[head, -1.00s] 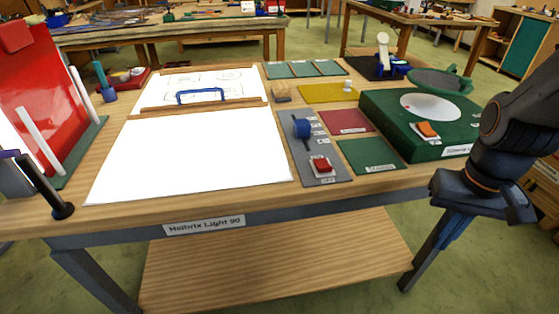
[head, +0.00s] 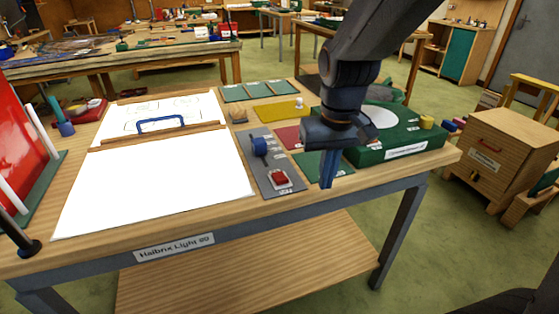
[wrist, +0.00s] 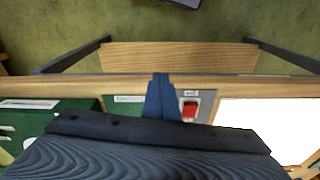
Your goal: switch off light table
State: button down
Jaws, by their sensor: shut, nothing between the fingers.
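The light table's white panel (head: 150,185) is bright on the left of the workbench. To its right is a grey control strip (head: 265,166) with a blue knob (head: 259,147) and a red rocker switch (head: 280,178) in a white surround near the bench's front edge. The red switch also shows in the wrist view (wrist: 190,109), just right of the fingers. My gripper (head: 328,182) is shut and empty, pointing down to the right of the red switch and apart from it. In the wrist view its blue fingertips (wrist: 162,80) are together. Which way the switch is tipped cannot be told.
A green box (head: 400,140) with a white disc stands right of my gripper. Green, red and yellow (head: 280,110) mats lie on the bench. A red board (head: 18,150) stands at the left.

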jog(key=w+a+r+n+p, duration=0.1)
jog(key=w+a+r, duration=0.1)
jog(key=a+r, duration=0.2)
jog(key=w+a+r+t+p, duration=0.1)
jog(key=w+a+r, duration=0.2)
jog(key=a+r, duration=0.2)
notch_tip(320, 180, up, 3)
jog(key=shift+w+a+f+n, duration=0.15)
jog(key=shift+w+n, duration=0.15)
jog(key=shift+n, duration=0.1)
jog(key=p, duration=0.3)
send_over(279, 178)
jog(key=f, duration=0.8)
jog(key=s+f, duration=0.1)
jog(key=f, duration=0.3)
jog(key=shift+f, duration=0.9)
